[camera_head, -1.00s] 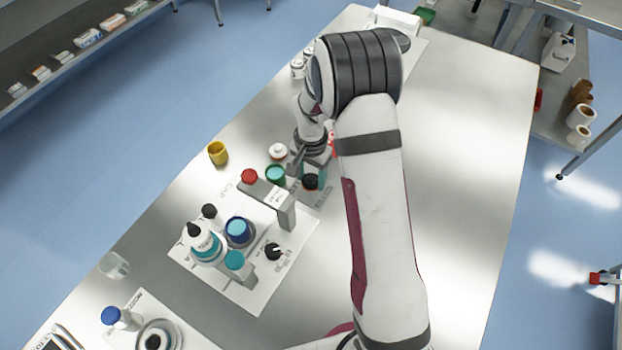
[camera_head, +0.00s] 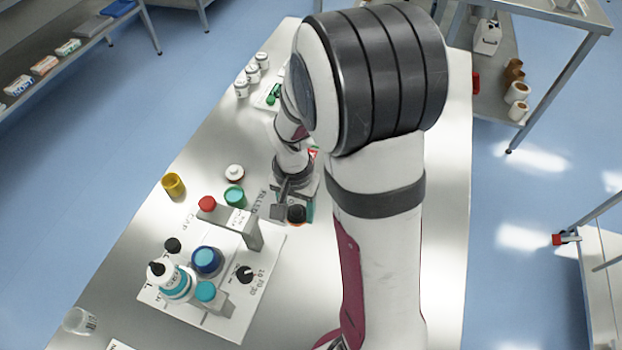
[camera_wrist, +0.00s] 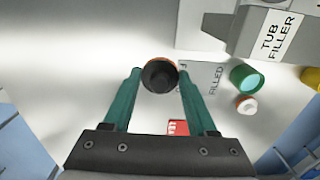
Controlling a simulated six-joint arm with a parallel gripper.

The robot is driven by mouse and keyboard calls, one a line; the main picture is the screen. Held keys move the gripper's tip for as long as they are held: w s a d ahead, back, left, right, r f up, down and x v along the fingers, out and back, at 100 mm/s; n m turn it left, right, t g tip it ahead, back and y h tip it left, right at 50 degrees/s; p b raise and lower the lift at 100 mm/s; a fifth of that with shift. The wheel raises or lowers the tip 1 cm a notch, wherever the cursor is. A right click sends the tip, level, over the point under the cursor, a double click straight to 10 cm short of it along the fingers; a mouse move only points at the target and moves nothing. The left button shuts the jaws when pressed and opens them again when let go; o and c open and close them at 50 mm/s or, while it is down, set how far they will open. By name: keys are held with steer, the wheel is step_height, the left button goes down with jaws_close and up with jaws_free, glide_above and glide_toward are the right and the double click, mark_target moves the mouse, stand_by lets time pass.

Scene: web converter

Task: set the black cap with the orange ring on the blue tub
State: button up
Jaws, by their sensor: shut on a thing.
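The black cap with the orange ring (camera_wrist: 160,76) is between the fingertips of my gripper (camera_wrist: 160,73) in the wrist view; the gripper is shut on it. In the head view the cap (camera_head: 297,214) shows just below my gripper (camera_head: 298,203), right of the green tub. I cannot tell how high it is above the table. The blue tub (camera_head: 207,261) stands on the white filler station, to the lower left of my gripper and apart from it. Its top shows light blue. The tub is not visible in the wrist view.
The station carries a white bottle (camera_head: 173,283), a red-topped arm (camera_head: 208,204) and a black knob (camera_head: 245,273). A green tub (camera_head: 234,197), a white cap (camera_head: 235,171) and a yellow tub (camera_head: 173,186) stand behind it. The tabletop (camera_head: 300,310) in front right is bare.

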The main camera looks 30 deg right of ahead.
steer(key=s+a, duration=0.3)
steer(key=s+a+f, duration=0.1)
steer(key=s+a, duration=0.1)
steer(key=a, duration=0.2)
steer(key=s+a+f, duration=0.1)
steer(key=s+a, duration=0.2)
steer(key=shift+s+a+f, duration=0.25)
steer(key=shift+s+a, duration=0.05)
steer(key=shift+s, duration=0.05)
steer(key=w+a+n, duration=0.1)
steer(key=w+a+r+n, duration=0.1)
steer(key=w, duration=0.1)
steer(key=w+a+n, duration=0.1)
steer(key=w+a, duration=0.1)
steer(key=shift+w+r, duration=0.1)
steer(key=shift+r, duration=0.2)
steer(key=w+a+r+n, duration=0.3)
steer(key=w+a+r, duration=0.1)
steer(key=w+a, duration=0.15)
steer(key=shift+s+a+f, duration=0.1)
steer(key=shift+a+f, duration=0.1)
steer(key=shift+f, duration=1.05)
steer(key=shift+s+a+f, duration=0.1)
steer(key=shift+a+f, duration=0.1)
steer(key=shift+f, duration=1.05)
steer(key=shift+f, duration=0.45)
steer(key=o, duration=1.5)
